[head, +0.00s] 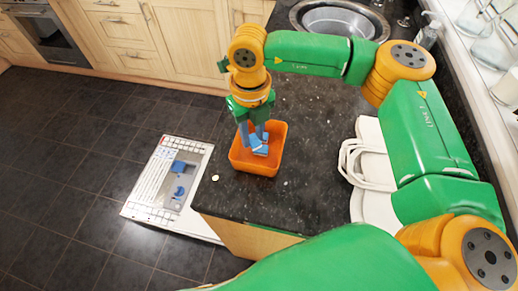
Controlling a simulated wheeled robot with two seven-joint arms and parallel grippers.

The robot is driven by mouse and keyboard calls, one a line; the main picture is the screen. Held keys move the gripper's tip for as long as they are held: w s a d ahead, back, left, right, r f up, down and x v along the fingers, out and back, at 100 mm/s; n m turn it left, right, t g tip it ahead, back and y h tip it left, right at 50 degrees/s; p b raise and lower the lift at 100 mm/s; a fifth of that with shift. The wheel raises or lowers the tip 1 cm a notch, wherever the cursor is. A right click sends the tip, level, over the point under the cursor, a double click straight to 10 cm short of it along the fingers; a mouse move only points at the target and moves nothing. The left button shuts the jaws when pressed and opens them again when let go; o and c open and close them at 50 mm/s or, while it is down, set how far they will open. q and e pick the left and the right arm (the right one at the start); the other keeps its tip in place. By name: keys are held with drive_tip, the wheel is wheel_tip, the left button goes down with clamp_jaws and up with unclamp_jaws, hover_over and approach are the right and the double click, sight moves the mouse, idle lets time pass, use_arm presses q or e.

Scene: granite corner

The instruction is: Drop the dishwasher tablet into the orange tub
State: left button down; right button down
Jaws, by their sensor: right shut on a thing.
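The orange tub (276,143) stands on the dark granite worktop, near its left edge. My right gripper (257,147) points down into the tub's opening, its blue-grey fingers below the level of the rim at their tips. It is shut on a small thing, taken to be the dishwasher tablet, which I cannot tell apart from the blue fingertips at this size. Whether it touches the tub's floor is hidden. My left gripper is not in view.
A white bag-like thing with loop handles (368,165) lies right of the tub. A steel sink (340,18) is behind. A small pale disc (215,178) lies near the worktop's left edge. Left of the worktop, lower down, is a white rack or panel (190,150) with blue parts.

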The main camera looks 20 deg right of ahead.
drive_tip(key=c, duration=0.5)
unclamp_jaws()
drive_tip(key=shift+s+r, duration=0.15)
drive_tip(key=shift+s, duration=0.05)
drive_tip(key=shift+c, duration=0.2)
drive_tip(key=shift+w, duration=0.1)
drive_tip(key=shift+r, duration=0.1)
wheel_tip(320, 180, up, 7)
drive_tip(key=shift+a+f+b, duration=0.1)
drive_tip(key=shift+b, duration=0.8)
